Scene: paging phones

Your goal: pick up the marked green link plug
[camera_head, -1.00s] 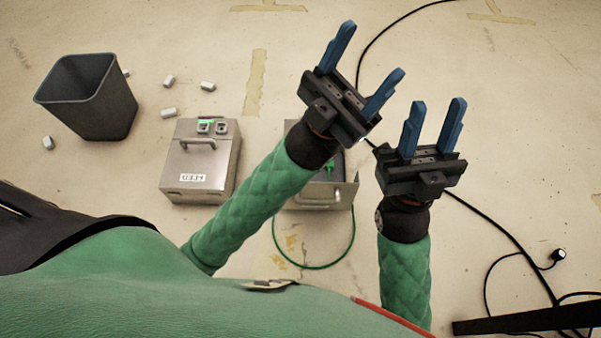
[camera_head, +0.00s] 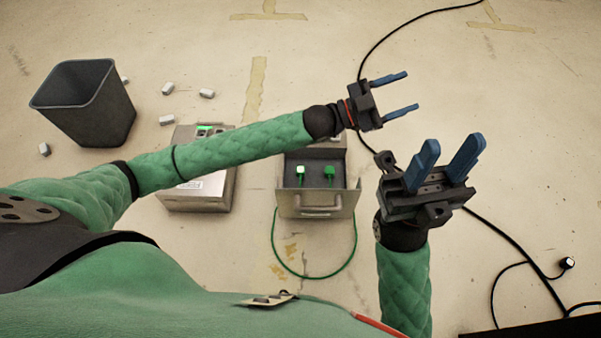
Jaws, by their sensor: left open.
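Two small plugs lie in the open grey drawer (camera_head: 289,200) of the right metal box. The left plug (camera_head: 300,171) has a pale, whitish-green face and a green lead. The right plug (camera_head: 330,171) is plain darker green. Which one counts as the marked green link plug I cannot tell for certain; only the left one shows a pale face. My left gripper (camera_head: 411,91) is open and empty, up and to the right of the drawer, with its fingers pointing right. My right gripper (camera_head: 452,143) is open and empty, to the right of the drawer, with its fingers pointing up.
The left metal box (camera_head: 215,195) is partly hidden under my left arm. A green cable (camera_head: 307,277) loops on the floor below the drawer. A dark bin (camera_head: 88,105) and several small white blocks (camera_head: 167,88) are at the left. Black cables (camera_head: 510,238) run at the right.

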